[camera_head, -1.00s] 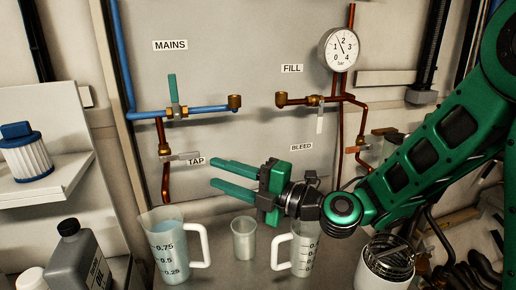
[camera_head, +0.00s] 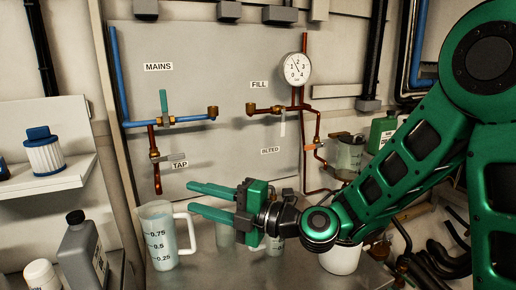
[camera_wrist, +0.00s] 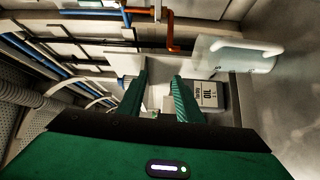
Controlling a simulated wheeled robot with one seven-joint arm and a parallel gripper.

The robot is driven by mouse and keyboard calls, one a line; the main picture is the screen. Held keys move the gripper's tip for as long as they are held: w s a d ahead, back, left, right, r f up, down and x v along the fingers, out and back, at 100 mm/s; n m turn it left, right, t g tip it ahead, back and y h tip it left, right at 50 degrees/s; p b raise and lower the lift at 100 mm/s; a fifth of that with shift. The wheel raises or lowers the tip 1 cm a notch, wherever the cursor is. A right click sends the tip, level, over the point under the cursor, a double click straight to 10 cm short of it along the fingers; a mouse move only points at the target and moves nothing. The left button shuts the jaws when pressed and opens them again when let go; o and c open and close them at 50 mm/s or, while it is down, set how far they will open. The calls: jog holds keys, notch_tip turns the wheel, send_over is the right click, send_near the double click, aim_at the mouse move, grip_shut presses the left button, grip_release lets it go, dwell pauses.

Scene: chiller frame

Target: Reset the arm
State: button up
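My green arm comes in from the right in the head view. My gripper (camera_head: 190,199) points left, its two fingers apart with nothing between them. It hangs in front of the panel, above the metal worktop and to the right of the large jug. In the wrist view my gripper (camera_wrist: 163,90) also shows two parted fingers with an empty gap. My gripper and wrist partly hide a small cup (camera_head: 226,236) and another vessel behind them.
A measuring jug (camera_head: 160,240) stands close below my fingers. The panel carries a tap valve (camera_head: 155,156), pipes and a pressure gauge (camera_head: 296,68). A grey bottle (camera_head: 82,250) stands front left. A filter (camera_head: 44,155) sits on the left shelf (camera_head: 70,176). A white container (camera_head: 341,259) stands under my arm.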

jog(key=d+f+m+g+h, duration=0.1)
jog(key=d+f+m+h, duration=0.4)
jog(key=d, duration=0.6)
jog(key=d+f+m+h, duration=0.35)
jog(key=d+m, duration=0.35)
jog(key=d, duration=0.4)
jog(key=d+f+m+g+h, duration=0.1)
jog(key=d+f+m+h, duration=0.35)
jog(key=d, duration=0.65)
jog(key=s+d+m+g+h, duration=0.3)
jog(key=s+d+m+g, duration=0.1)
jog(key=s+d+m, duration=1.6)
jog(key=shift+s+d+m+g+h, duration=0.15)
jog(key=shift+s+m+g+h, duration=0.25)
jog(key=shift+s, duration=0.15)
jog(key=shift+w+f, duration=0.2)
jog(key=shift+w, duration=0.45)
